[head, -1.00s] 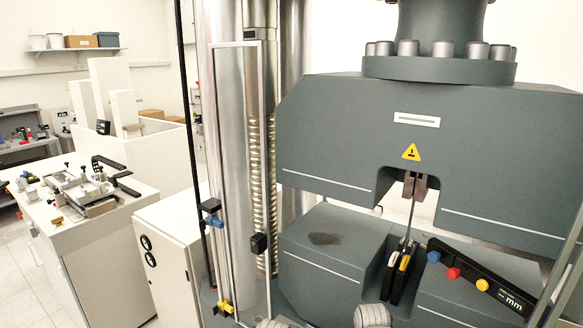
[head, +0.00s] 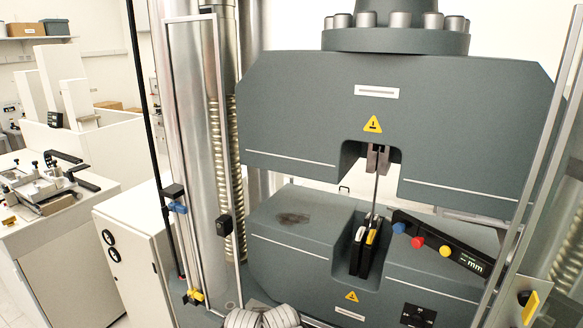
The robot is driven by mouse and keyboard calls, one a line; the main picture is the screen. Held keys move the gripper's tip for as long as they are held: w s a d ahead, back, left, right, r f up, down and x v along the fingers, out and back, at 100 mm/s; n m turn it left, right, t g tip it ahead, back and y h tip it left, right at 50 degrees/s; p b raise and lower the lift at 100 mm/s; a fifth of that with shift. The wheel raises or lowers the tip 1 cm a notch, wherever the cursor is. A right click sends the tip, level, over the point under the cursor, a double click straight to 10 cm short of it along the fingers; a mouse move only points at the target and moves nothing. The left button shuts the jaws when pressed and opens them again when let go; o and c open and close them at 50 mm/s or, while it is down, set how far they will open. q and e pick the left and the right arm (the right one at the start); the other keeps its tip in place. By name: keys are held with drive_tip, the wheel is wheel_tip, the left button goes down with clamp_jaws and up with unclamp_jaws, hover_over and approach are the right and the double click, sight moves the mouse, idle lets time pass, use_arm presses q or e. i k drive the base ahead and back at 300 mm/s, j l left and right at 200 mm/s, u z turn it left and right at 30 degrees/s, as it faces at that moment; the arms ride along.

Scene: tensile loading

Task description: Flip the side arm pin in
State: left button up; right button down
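The black side arm (head: 430,238) slants down to the right in front of the machine's lower block. It carries a blue knob (head: 399,228), a red knob (head: 418,242), a yellow knob (head: 445,251) and a small "mm" display (head: 475,266). Its left end is close to the thin upright specimen (head: 376,188) between the jaws. I cannot tell which part is the pin. Two grey ribbed parts, seemingly mine (head: 262,318), show at the bottom edge, well below and left of the side arm. Their fingertips and grip are not clear, nor which arm each belongs to.
The grey upper block (head: 300,110) and lower block (head: 290,245) of the testing machine fill the middle. Clear guard frames stand at left (head: 206,130) and right (head: 525,180). A white cabinet (head: 125,240) and a bench (head: 60,240) are at the left.

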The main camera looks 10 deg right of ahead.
sight(417, 242)
drive_tip(key=z, duration=1.4)
